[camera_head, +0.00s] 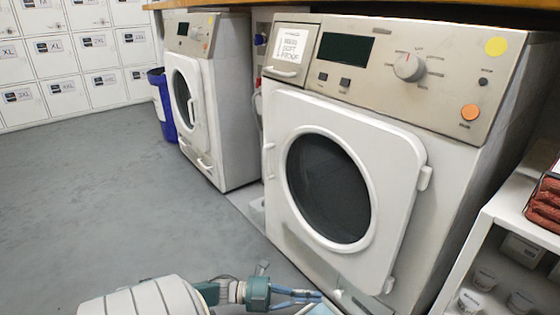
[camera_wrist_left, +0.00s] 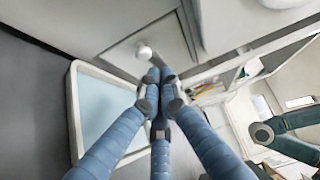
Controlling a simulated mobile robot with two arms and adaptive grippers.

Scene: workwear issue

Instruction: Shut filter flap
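The near washing machine's lower front carries a small panel with a round white knob, which I take as the filter flap (camera_wrist_left: 125,52). The knob also shows at the bottom of the head view, but how far the flap stands open cannot be told. My left gripper (camera_head: 318,296) is low in front of the machine. In the left wrist view its blue fingers (camera_wrist_left: 160,90) are drawn together, with nothing seen between them. Their tips are just below the knob in the picture; contact cannot be told. My right gripper is not in the head view.
A shallow pale-blue tray with a white rim (camera_wrist_left: 74,110) lies beside the fingers. The near washer's round door (camera_head: 395,165) is shut. A second washer (camera_head: 228,110), a blue bin (camera_head: 163,105) and a white shelf (camera_head: 505,205) stand around. The grey floor (camera_head: 100,190) at left is clear.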

